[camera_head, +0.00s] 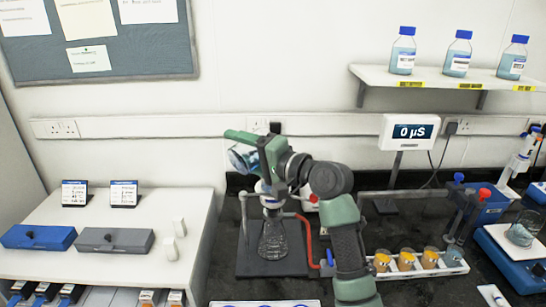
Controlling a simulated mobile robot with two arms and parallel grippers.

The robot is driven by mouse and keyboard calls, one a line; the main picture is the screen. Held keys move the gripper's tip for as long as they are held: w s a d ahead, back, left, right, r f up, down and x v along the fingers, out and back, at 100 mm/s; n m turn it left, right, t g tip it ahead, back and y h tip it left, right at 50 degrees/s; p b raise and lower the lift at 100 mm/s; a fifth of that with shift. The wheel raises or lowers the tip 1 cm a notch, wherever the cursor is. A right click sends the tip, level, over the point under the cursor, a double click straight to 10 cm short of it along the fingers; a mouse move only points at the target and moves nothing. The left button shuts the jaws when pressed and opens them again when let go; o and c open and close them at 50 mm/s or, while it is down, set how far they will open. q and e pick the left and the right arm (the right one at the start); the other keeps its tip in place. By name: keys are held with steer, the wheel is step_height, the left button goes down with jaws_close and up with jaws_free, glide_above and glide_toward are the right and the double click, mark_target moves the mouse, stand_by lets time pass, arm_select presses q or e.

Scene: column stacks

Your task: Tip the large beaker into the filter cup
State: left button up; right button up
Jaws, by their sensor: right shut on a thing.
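My right gripper (252,146) is shut on the large beaker (240,159), a clear glass vessel with blue showing in it. The beaker is tilted and held up to the upper left of the filter cup (266,188), apart from it. The filter cup sits on top of a clear conical flask (274,240) on a dark stand base. My right arm hides part of the beaker and the cup's right side. I cannot see any stream of liquid. My left gripper is not in view.
A rack (432,264) of several small cups stands right of the arm. A meter (409,132) reading 0 µS stands behind. A red tube (306,239) runs beside the flask. At right, a small beaker (519,235) sits on a blue device.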

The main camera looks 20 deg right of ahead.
steer(key=shift+w+r+m, duration=0.1)
steer(key=shift+r+m, duration=0.1)
steer(key=shift+m, duration=0.1)
stand_by(0.4)
steer(key=shift+r+p, duration=0.1)
steer(key=shift+p, duration=0.3)
steer(key=shift+w+d+r+m+p, duration=0.15)
steer(key=shift+r+m+p, duration=0.4)
steer(key=shift+m+p, duration=0.7)
steer(key=shift+d+r+m+t+p, duration=0.2)
steer(key=shift+m+t+p, duration=0.1)
steer(key=shift+p, duration=0.55)
